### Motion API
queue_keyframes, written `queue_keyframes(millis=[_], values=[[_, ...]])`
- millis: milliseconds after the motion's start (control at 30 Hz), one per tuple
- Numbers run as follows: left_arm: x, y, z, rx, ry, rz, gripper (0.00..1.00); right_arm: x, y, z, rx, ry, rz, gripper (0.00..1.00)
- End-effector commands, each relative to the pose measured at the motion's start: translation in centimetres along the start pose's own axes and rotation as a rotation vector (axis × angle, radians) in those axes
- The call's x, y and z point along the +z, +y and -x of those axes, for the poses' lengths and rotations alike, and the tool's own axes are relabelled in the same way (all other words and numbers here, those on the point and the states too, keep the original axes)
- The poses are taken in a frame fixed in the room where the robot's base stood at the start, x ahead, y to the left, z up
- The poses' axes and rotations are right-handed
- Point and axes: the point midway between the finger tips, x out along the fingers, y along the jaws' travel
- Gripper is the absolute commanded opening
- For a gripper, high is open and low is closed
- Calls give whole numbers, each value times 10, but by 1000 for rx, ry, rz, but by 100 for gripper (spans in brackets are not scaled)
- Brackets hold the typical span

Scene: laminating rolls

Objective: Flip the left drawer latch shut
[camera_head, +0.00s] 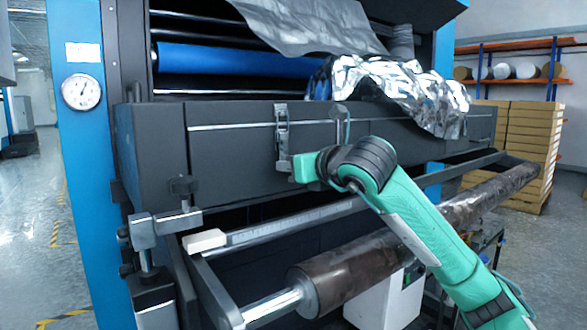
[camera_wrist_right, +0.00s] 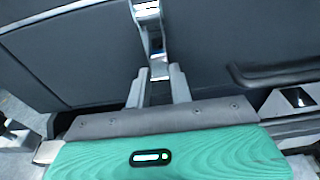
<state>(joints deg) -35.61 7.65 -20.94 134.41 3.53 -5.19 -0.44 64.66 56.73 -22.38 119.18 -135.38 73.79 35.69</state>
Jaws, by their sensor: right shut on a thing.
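The left drawer latch (camera_head: 282,128) is a narrow silver metal fitting on the front of the dark grey drawer (camera_head: 235,140). The exact contact is too small to make out. My left gripper is not in view.
A metal bar (camera_head: 290,225) and a brown roll (camera_head: 350,272) run across below the drawer. Crumpled silver film (camera_head: 400,90) drapes over the drawer's top. A clamp bracket (camera_head: 165,222) stands at the left. Blue machine posts (camera_head: 90,150) flank it, with open floor farther left.

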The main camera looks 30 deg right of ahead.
Motion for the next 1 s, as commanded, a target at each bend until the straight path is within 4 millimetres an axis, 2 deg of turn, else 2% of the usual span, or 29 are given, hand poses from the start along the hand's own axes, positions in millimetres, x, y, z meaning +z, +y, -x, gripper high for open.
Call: queue_keyframes(millis=[367,400,500,833,1000], values=[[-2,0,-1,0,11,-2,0,1,0,0,0,-3,0,0],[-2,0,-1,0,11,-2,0,1,0,0,0,-3,0,24],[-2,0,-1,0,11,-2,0,0,0,0,0,-3,0,43],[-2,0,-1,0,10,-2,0,0,0,2,-1,-2,0,44],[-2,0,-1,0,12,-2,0,0,0,22,-1,-3,1,44]])
